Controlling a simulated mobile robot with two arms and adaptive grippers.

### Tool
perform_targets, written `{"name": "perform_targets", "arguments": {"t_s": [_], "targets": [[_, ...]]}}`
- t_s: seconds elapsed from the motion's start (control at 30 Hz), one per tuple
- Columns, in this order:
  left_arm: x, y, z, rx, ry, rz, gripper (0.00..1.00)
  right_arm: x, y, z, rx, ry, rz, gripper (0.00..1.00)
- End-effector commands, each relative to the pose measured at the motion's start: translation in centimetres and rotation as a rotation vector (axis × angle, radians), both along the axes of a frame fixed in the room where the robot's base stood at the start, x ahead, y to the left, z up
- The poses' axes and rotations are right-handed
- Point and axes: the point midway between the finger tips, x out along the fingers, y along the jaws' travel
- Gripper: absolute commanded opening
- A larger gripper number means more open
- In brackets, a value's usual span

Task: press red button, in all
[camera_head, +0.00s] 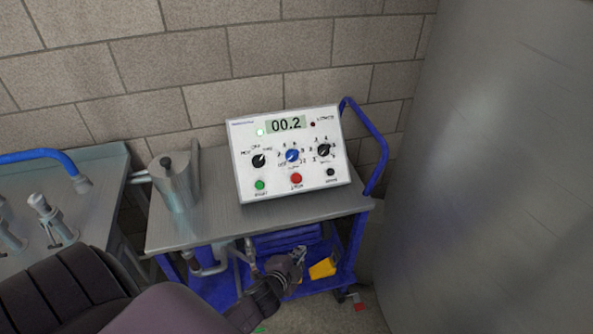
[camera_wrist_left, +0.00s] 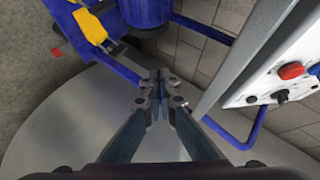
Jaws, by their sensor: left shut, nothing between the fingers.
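The red button (camera_head: 296,178) is on the lower front of a white control box (camera_head: 244,158), between a green button (camera_head: 260,185) and a small black one (camera_head: 331,172). The red button also shows in the left wrist view (camera_wrist_left: 291,70), at the right edge. My left gripper (camera_head: 298,256) is below and in front of the box, near the cart's front edge, apart from the button. Its fingers (camera_wrist_left: 161,78) are shut and empty in the left wrist view. My right gripper is in neither view.
The box stands on a blue cart with a grey top (camera_head: 220,222). A metal pitcher (camera_head: 177,188) stands left of it. A yellow item (camera_head: 322,268) lies on the lower shelf. A large metal tank (camera_head: 490,180) fills the right side. The display reads 00.2.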

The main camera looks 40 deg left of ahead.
Motion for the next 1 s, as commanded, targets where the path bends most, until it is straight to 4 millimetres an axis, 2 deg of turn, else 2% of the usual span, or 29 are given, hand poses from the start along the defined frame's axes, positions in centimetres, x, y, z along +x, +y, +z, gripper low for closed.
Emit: {"name": "perform_targets", "arguments": {"t_s": [0.03, 0.2, 0.3, 0.4, 0.5, 0.6, 1.0], "targets": [[1.3, 0.5, 3.6, 0.042, -0.043, -0.013, 0.00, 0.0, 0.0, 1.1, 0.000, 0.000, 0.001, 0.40], [4.3, 1.8, 12.8, 0.184, -0.168, -0.044, 0.00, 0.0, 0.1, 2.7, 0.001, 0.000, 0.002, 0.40], [5.3, 2.4, 17.3, 0.255, -0.226, -0.052, 0.00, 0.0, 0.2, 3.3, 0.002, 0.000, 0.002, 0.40], [5.9, 2.8, 20.7, 0.310, -0.269, -0.057, 0.00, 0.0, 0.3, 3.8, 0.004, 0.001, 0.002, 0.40], [6.2, 3.1, 22.7, 0.346, -0.295, -0.058, 0.00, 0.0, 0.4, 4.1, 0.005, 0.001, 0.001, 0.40], [6.3, 3.2, 23.5, 0.363, -0.307, -0.059, 0.00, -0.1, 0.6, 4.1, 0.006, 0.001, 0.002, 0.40], [6.4, 3.3, 23.3, 0.364, -0.307, -0.059, 0.00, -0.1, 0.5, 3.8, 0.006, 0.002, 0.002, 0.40]]}}
